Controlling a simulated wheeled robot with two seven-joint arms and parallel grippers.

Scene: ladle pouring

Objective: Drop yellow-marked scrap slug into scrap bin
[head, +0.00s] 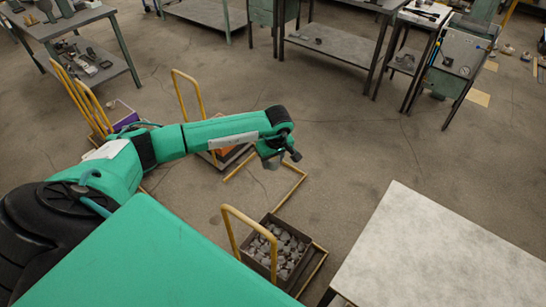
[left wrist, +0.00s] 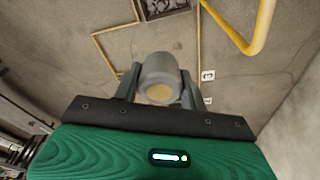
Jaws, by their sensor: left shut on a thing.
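My left gripper (head: 279,155) is shut on the scrap slug, a short grey cylinder with a yellow round face (left wrist: 160,80), seen between the two fingers in the left wrist view. In the head view the slug (head: 273,164) is a small grey shape under the gripper, held above the floor. A dark bin with grey lumps in it (head: 296,232), likely the scrap bin, stands on a yellow-handled cart nearer to me, below the gripper in the picture. The slug is apart from this bin. My right gripper is not in view.
A yellow cart handle (head: 226,228) rises at the bin's left. A pale table (head: 440,250) stands at the right. Other carts, one with a purple-filled box (head: 126,121), stand at the left. Workbenches (head: 330,45) line the back. Open floor lies between.

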